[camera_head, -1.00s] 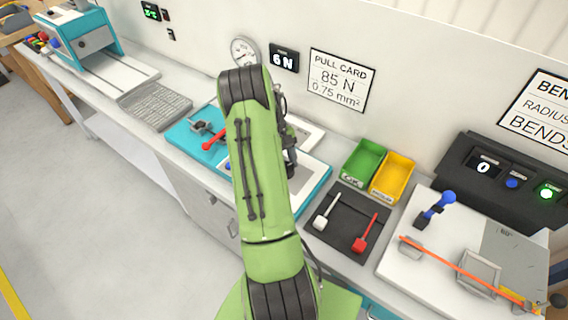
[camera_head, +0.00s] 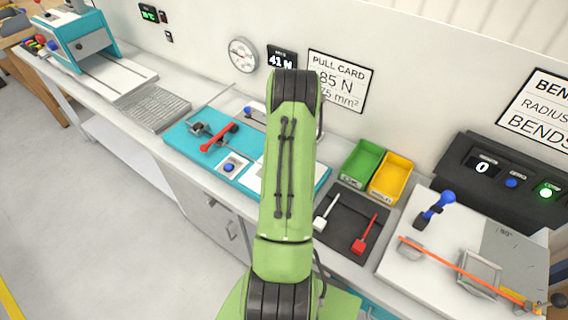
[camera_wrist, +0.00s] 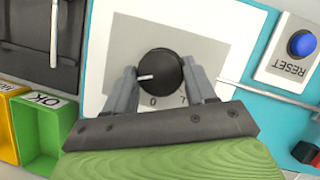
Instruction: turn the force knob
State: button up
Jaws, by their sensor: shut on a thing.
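The force knob (camera_wrist: 160,72) is round and black with a white pointer line, in the middle of a grey plate (camera_wrist: 198,48) in the wrist view. Its pointer points left. Scale marks "0" and "7" show below it, partly near the fingers. My gripper (camera_wrist: 163,84) has one finger on each side of the knob and is shut on it. In the head view my green arm hides the knob and gripper. The force display (camera_head: 282,60) reads 41 N, its lower edge cut by my arm.
A blue RESET button (camera_wrist: 301,43) sits right of the knob in the wrist view. Green (camera_head: 362,161) and yellow (camera_head: 391,178) bins stand right of my arm. A red lever (camera_head: 219,138) lies on the teal board (camera_head: 185,140). A round gauge (camera_head: 243,55) hangs on the wall.

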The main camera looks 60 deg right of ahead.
jog(key=shift+m, duration=0.5)
jog(key=o, duration=1)
jog(key=shift+o, duration=0.2)
jog(key=p+v, duration=0.2)
jog(key=v, duration=1.3)
jog(key=shift+s+d+r+p, duration=0.2)
jog(key=shift+r+p, duration=0.15)
